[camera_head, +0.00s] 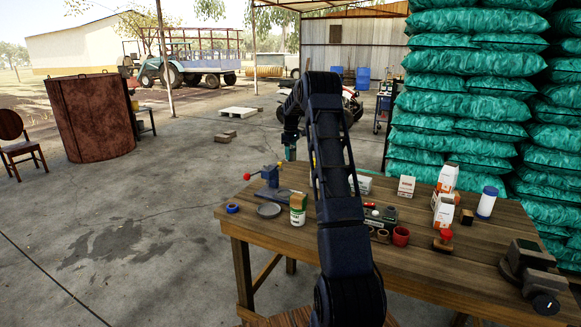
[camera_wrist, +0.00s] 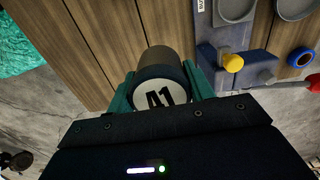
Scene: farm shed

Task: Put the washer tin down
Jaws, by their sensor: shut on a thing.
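The washer tin (camera_wrist: 165,62) is a dark round tin with a white label reading A1, seen in the wrist view. My gripper (camera_wrist: 161,90) is shut on it, with a teal finger on each side. In the head view my gripper (camera_head: 290,153) points down at the far edge of the wooden table (camera_head: 410,262), behind the blue vise. The tin cannot be made out clearly there. I cannot tell whether its underside touches the wood.
Cups, boxes and a dark vise (camera_head: 530,270) fill the right. My arm hides the table's middle.

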